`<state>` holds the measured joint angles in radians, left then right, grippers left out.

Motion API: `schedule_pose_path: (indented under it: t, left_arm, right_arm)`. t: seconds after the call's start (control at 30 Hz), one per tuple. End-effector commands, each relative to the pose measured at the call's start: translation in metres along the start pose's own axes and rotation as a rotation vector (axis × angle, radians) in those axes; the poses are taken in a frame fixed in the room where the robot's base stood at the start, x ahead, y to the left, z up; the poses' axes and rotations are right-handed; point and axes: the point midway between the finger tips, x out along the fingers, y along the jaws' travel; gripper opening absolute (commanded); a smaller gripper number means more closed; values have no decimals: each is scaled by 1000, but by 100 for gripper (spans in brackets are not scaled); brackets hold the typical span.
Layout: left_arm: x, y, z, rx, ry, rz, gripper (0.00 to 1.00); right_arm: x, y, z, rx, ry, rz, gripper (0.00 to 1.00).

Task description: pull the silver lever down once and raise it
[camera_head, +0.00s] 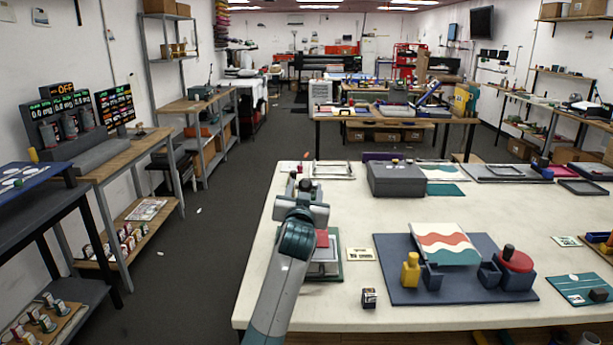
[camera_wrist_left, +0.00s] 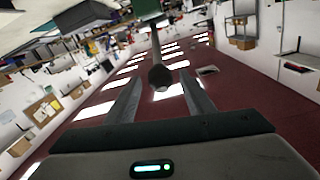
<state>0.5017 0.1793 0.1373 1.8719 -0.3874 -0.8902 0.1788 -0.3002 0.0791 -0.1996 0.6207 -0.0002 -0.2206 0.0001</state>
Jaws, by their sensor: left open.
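A silver lever shows in the left wrist view as a grey rod (camera_wrist_left: 155,45) with a dark round knob (camera_wrist_left: 159,77) at its near end. Its other end meets a dark green body (camera_wrist_left: 147,9) at the frame's top edge. My left gripper (camera_wrist_left: 160,78) is open, with one finger on each side of the knob and a gap on both sides. In the head view my left arm reaches over the near left of the white table, and my left gripper (camera_head: 298,184) is seen from behind. My arm partly hides a press-like device with a red block (camera_head: 322,238) on a green base. My right gripper is not in view.
On the white table (camera_head: 375,215) are a blue mat (camera_head: 400,292) with a wavy-striped sheet (camera_head: 445,243), a yellow bottle (camera_head: 411,270), a red round piece (camera_head: 517,261) and a small dark box (camera_head: 369,298). A grey box (camera_head: 396,180) stands farther back. Wooden benches stand left.

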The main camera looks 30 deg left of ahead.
Motion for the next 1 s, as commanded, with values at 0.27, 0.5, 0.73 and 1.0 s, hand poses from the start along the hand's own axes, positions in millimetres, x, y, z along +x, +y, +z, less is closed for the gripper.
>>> schedule_pose_path:
  t: [0.27, 0.5, 0.73, 1.0]
  left_arm:
    - [42, -1, -2, 1, -1, -1, 48]
    - [61, -1, -1, 1, 0, -1, 48]
    - [64, -1, 0, 0, 1, -1, 48]
    - [64, -1, 0, 0, 0, -1, 25]
  right_arm:
    - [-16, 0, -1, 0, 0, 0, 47]
    - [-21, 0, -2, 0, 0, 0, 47]
    - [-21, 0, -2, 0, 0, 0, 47]
    - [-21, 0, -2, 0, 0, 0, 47]
